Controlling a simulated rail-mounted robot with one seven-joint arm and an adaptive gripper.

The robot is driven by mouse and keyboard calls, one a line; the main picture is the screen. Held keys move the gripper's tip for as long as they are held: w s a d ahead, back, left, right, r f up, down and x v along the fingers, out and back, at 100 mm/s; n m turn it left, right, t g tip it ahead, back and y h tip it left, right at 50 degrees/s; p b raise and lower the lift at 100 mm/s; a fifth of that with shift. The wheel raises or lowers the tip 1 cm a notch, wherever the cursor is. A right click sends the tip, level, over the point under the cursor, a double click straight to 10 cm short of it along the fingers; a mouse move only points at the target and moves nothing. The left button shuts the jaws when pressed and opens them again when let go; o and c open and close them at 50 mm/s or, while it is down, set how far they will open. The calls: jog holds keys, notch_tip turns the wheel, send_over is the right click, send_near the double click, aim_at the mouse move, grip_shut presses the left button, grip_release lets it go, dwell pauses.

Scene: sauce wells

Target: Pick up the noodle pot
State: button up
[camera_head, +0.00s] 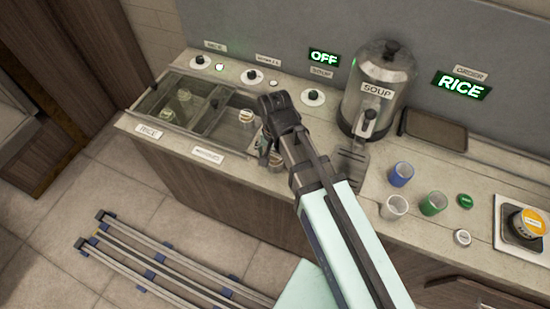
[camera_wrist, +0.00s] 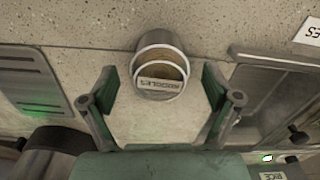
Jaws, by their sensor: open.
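The noodle pot (camera_wrist: 160,52) is a small metal cup with a "NOODLES" label, upside down in the wrist view. It stands on the speckled counter, just beyond and between my fingertips. My gripper (camera_wrist: 160,88) is open, one finger toward each side of the pot, with no visible contact. In the head view my gripper (camera_head: 266,140) is over the counter's front part, and the pot (camera_head: 277,161) is partly hidden beside my arm. A similar small container (camera_head: 246,117) with a pale top sits in the right well.
Glass-covered wells (camera_head: 190,105) lie left of my gripper. The soup urn (camera_head: 375,90) and a drip grate (camera_head: 351,165) are to the right. Blue (camera_head: 401,174), green (camera_head: 433,203) and clear (camera_head: 394,207) cups stand farther right. A lit sign reads RICE (camera_head: 461,85).

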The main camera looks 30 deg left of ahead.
jog(key=shift+f, duration=1.2)
jog(key=shift+c, duration=0.2)
jog(key=c, duration=1.4)
jog(key=shift+o, duration=0.2)
jog(key=shift+r, duration=0.1)
